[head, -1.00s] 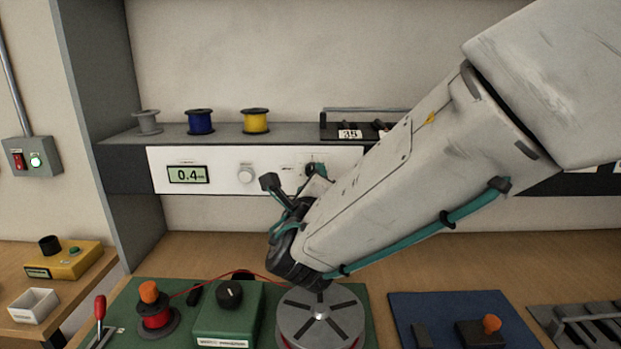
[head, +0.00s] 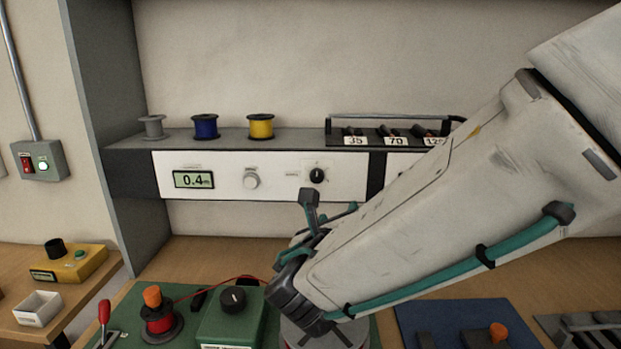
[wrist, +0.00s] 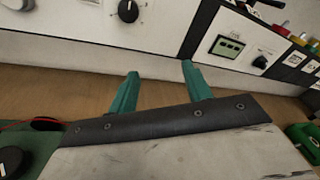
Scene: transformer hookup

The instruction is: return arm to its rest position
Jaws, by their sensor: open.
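In the head view my pale grey arm comes in from the right. Its wrist end is above the round grey disc (head: 300,335), which it mostly hides.
A blue mat (head: 455,320) lies right. The panel (head: 270,180) with a 0.4 display stands behind. Wooden bench (head: 215,255) shows bare between.

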